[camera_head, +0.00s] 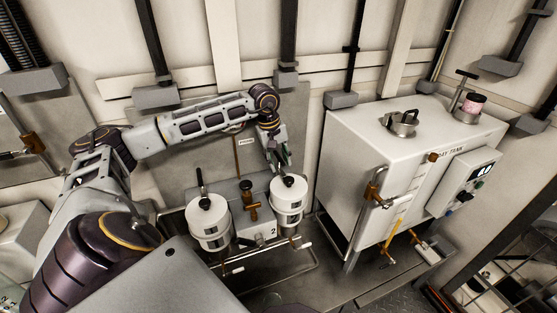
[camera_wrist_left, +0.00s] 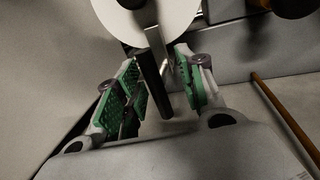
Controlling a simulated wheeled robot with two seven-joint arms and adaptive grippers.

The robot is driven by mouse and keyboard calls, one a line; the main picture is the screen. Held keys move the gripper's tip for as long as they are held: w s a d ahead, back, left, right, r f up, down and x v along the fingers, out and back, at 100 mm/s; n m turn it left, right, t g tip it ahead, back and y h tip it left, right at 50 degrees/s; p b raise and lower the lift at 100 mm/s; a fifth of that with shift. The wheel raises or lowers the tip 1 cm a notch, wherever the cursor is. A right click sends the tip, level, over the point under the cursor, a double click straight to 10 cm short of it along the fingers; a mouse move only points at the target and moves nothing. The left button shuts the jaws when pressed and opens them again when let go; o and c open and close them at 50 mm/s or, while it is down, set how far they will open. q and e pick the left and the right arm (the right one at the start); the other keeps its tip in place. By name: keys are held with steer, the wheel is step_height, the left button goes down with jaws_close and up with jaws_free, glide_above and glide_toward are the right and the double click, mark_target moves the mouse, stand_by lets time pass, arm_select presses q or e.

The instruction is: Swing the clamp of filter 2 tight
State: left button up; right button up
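Filter 2 (camera_head: 288,204) is the right one of two white canisters, beside the label "2". My left gripper (camera_head: 281,166) is above its lid, at the far side. In the left wrist view, the clamp's black handle (camera_wrist_left: 153,84) stands between the green-padded fingers of my left gripper (camera_wrist_left: 158,88). The fingers are open, with a gap visible on either side of the handle. A metal clamp piece crosses the white lid (camera_wrist_left: 178,16) at the top of that view. My right gripper is in neither view.
The other white filter (camera_head: 209,225), with its own black handle (camera_head: 200,179), stands to the left. A brass valve (camera_head: 249,200) is between the filters. A white day tank (camera_head: 352,150) stands close to the right. The wall is behind.

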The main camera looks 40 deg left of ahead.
arm_select(q)
step_height(320, 180, up, 12)
steer(key=s+a, duration=0.1)
steer(key=s, duration=0.1)
stand_by(0.8)
steer(key=shift+f, duration=0.1)
stand_by(0.5)
